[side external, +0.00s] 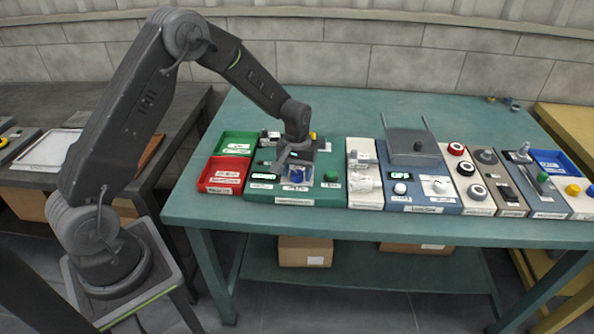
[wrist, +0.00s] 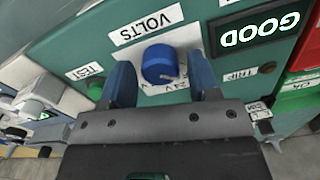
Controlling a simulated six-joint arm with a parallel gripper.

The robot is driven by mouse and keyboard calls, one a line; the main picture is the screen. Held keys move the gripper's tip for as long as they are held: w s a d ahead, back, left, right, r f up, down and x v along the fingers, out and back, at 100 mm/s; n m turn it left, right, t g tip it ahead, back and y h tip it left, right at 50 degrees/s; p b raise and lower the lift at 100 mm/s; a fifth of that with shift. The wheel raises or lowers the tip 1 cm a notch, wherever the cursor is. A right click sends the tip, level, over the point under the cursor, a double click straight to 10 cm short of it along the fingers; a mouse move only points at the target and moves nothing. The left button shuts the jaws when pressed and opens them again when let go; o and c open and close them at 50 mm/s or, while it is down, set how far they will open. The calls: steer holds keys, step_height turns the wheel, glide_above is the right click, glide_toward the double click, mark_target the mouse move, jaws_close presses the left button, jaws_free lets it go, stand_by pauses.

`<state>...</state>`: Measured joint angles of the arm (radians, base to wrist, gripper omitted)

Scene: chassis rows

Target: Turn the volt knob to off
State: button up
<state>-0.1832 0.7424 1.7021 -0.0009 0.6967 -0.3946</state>
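The volt knob (wrist: 160,64) is a round blue knob below the VOLTS label (wrist: 146,24) on a green panel (wrist: 215,12). In the side external view the knob (side external: 296,178) shows partly under my gripper (side external: 297,168). In the wrist view the fingers of my gripper (wrist: 161,80) stand open, one on each side of the knob, with a small gap at each side. A pale mark shows on the knob's lower right edge. The scale text around it is partly hidden, so I cannot read the setting. I cannot tell how deep the fingertips reach.
A lit GOOD display (wrist: 259,29) and a TRIP button (wrist: 267,68) are right of the knob in the wrist view. A green TEST button (wrist: 96,91) is left. Red (side external: 224,176) and green (side external: 238,145) trays adjoin the panel; other modules line the bench to the right.

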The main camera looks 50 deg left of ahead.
mark_target(297, 173)
steer(key=shift+o, duration=0.5)
step_height(297, 173, up, 14)
stand_by(0.3)
steer(key=s+d+r+m+t, duration=0.25)
steer(key=s+r, duration=0.35)
steer(key=s, duration=0.3)
steer(key=s+d+r+m+t, duration=0.1)
steer(key=s+d+r+m, duration=0.1)
steer(key=s+d+r, duration=0.5)
steer(key=s+f+m+t, duration=0.1)
steer(key=s+m+t, duration=0.1)
steer(key=s, duration=0.8)
steer(key=shift+a+f, duration=0.3)
steer(key=shift+a, duration=0.15)
